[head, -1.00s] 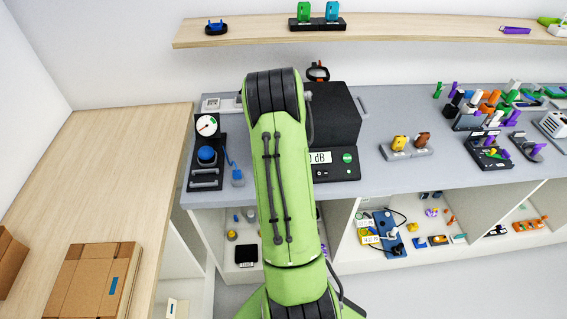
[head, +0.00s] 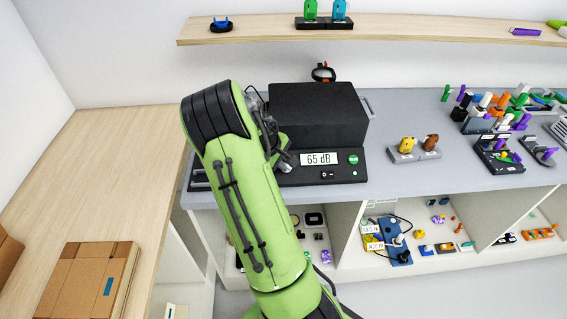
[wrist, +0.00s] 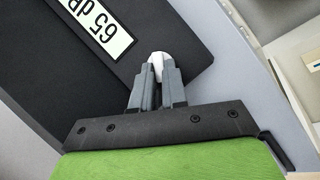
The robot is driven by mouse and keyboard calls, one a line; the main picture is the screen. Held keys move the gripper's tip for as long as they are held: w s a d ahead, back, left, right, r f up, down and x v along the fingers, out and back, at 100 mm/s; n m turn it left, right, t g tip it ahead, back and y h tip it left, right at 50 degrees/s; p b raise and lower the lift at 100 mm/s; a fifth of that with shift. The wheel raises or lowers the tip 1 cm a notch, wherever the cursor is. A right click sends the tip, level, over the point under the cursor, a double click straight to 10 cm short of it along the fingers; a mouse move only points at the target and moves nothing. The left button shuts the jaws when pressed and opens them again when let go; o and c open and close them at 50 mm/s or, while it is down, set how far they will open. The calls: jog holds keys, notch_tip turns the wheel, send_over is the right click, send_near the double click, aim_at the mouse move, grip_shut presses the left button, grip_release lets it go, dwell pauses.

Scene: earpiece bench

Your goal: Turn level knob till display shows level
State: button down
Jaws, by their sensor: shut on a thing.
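The black test box (head: 320,115) stands on the grey bench, with a flat control panel at its front. Its display (head: 318,158) reads "65 dB"; the display also shows upside down in the wrist view (wrist: 95,28). The level knob (wrist: 160,66) is pale and small, at the panel's front corner in the wrist view. My gripper (wrist: 160,72) is shut on the knob, with a grey finger on either side of it. In the head view the gripper is at the panel's left end, left of the display, and my arm partly hides it.
A green button (head: 353,159) and small switches sit right of and below the display. A stand with yellow and brown earpieces (head: 415,149) is to the right on the bench. Shelves with small parts lie below. A cardboard box (head: 90,280) rests on the wooden table at left.

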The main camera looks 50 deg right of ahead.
jog(key=shift+s+a+f+n+h+b, duration=0.2)
jog(key=shift+n+h, duration=0.15)
jog(key=shift+n, duration=0.7)
jog(key=shift+s+a+f+n+h+b, duration=0.1)
jog(key=shift+a+f+n+h+b, duration=0.2)
jog(key=shift+n, duration=0.75)
jog(key=shift+d+r, duration=0.1)
jog(key=c, duration=1.2)
grip_release()
jog(key=shift+o, duration=0.2)
jog(key=shift+r+t, duration=0.15)
jog(key=shift+t, duration=0.15)
jog(key=shift+w+d, duration=0.1)
jog(key=shift+d, duration=0.05)
jog(key=shift+w+d, duration=0.15)
jog(key=shift+d, duration=0.05)
jog(key=p+v, duration=0.3)
jog(key=v, duration=1.2)
jog(key=shift+a+r, duration=0.2)
jog(key=shift+a, duration=0.2)
